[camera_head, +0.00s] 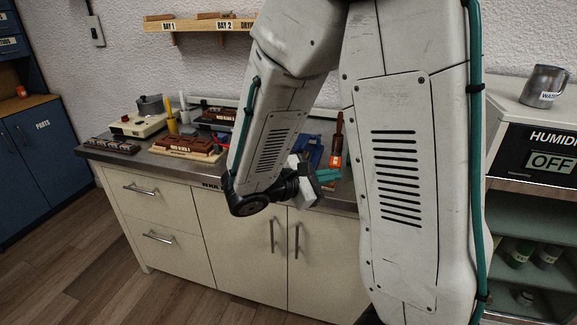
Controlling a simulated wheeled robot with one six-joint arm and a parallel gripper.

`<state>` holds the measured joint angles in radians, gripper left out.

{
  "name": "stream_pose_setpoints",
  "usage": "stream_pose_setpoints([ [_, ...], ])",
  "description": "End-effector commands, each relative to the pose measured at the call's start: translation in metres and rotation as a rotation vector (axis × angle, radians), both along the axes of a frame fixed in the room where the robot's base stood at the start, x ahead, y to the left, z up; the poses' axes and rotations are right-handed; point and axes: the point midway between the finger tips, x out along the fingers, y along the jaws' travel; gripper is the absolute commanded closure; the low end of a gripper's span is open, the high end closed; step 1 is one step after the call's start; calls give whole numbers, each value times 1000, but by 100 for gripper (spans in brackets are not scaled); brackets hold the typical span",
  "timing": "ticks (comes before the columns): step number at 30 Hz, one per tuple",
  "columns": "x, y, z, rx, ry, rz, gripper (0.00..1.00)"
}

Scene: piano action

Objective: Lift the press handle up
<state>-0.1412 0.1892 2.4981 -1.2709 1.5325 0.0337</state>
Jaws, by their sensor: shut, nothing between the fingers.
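A blue tool (311,150), which looks like the press, stands on the counter behind my wrist and is partly hidden by my arm. An upright brown handle (339,126) rises just right of it, with an orange-red part (337,161) at its foot; I cannot tell whether the handle belongs to the blue tool.
The counter (160,158) also holds a brown block on a wooden base (188,147), a cream device (138,124) and a yellow bottle (171,122). A shelf (190,25) hangs above. A humidity cabinet (530,150) reading OFF, with a metal jug (544,86) on top, stands right.

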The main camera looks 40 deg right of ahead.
Motion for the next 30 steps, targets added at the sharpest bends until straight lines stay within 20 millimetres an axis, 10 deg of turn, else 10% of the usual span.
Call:
stream_pose_setpoints([
  [12, 119, 49, -106, -363, 355, 648, 100],
  [30, 134, 64, -131, -399, 392, 769, 100],
])
